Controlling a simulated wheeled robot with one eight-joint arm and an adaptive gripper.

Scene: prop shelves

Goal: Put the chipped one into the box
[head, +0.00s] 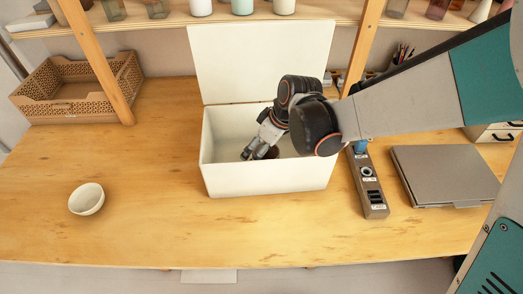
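A white box (265,180) stands in the middle of the wooden table with its lid (262,60) raised upright at the back. My gripper (262,152) reaches down into the box from the right, its fingertips below the rim. A small dark brownish shape shows beside the fingertips; I cannot tell whether it is a held thing or part of the gripper. A small cream bowl (86,199) sits alone on the table at the left. No chip is clear on it at this size. Part of the box's inside is hidden by my arm.
A perforated brown basket (75,85) stands at the back left. A power strip (370,185) and a grey closed laptop-like case (445,175) lie right of the box. Wooden posts hold a shelf with jars (243,6) above. The table's front left and middle are clear around the bowl.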

